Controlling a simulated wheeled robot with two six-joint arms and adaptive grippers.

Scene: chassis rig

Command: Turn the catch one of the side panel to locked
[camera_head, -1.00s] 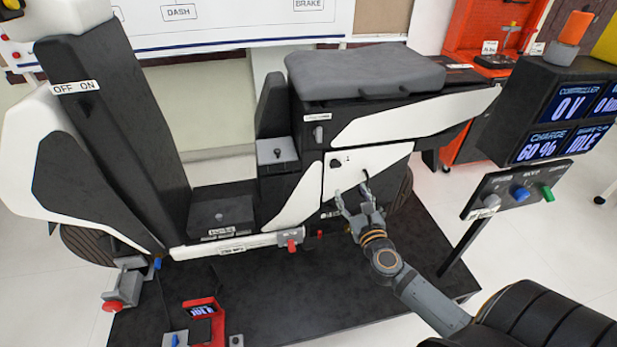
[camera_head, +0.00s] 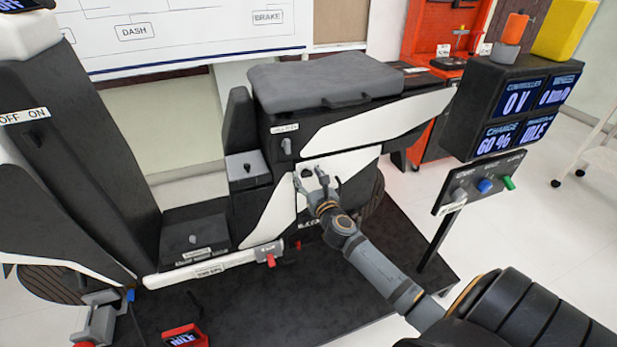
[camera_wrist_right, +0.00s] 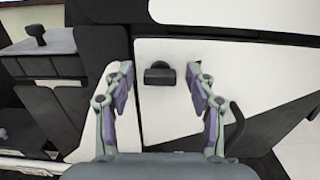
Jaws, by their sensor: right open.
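The side panel (camera_head: 355,163) is the white plate low on the scooter's flank, below the seat. It also fills the middle of the right wrist view (camera_wrist_right: 210,58). Catch one (camera_wrist_right: 159,74) is a small dark knob on the panel, its bar lying about level in that view. My right gripper (camera_head: 310,177) is open in front of the panel's upper left part. In the right wrist view its fingers stand on either side of the catch, with gaps between; I cannot tell the depth left to it. My left gripper is not in view.
A black curved piece (camera_wrist_right: 237,125) sits by the right finger in the right wrist view. The grey seat (camera_head: 325,78) is above the panel. A post with coloured knobs (camera_head: 485,186) and the display box (camera_head: 483,95) stand to the right. The dark platform (camera_head: 300,300) lies below.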

